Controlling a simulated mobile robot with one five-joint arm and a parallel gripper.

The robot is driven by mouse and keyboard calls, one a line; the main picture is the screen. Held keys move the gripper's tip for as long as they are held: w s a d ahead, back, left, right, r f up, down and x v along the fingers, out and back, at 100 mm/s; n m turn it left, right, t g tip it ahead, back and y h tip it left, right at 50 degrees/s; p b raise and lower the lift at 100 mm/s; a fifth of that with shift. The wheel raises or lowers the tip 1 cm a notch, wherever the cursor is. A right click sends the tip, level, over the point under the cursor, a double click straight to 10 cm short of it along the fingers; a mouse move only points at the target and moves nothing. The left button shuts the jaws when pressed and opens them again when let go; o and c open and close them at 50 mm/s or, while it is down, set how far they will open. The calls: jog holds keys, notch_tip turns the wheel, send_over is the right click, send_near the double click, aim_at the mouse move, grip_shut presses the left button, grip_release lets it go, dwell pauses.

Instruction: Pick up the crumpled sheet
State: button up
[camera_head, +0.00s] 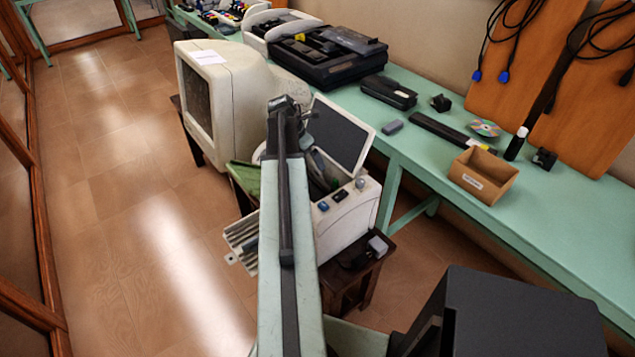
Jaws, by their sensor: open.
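I cannot make out a crumpled sheet anywhere in this view. A small flat white paper lies on top of the old beige monitor (226,98), but it looks smooth, like a label. My arm runs up the middle of the picture and ends at a dark joint between the beige monitor and a tilted dark screen (342,134). The jaws of my gripper are not distinguishable there. My arm hides part of the equipment and floor behind it.
A long green bench (542,216) along the right carries a cardboard box (482,177), a disc (485,128), and black devices. A beige machine (348,212) stands on a dark stool (352,280). A black box (520,315) fills the bottom right. The tiled floor (115,200) at left is clear.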

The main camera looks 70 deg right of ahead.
aim_at(314, 164)
jog(key=b+x, duration=0.1)
jog(key=x, duration=0.1)
jog(key=b+x, duration=0.4)
jog(key=shift+a+f, duration=0.1)
jog(key=shift+a, duration=0.15)
jog(key=shift+c, duration=0.3)
jog(key=c, duration=1.2)
jog(key=shift+r+p, duration=0.2)
jog(key=shift+p, duration=0.1)
notch_tip(314, 164, up, 18)
jog(key=p, duration=1.8)
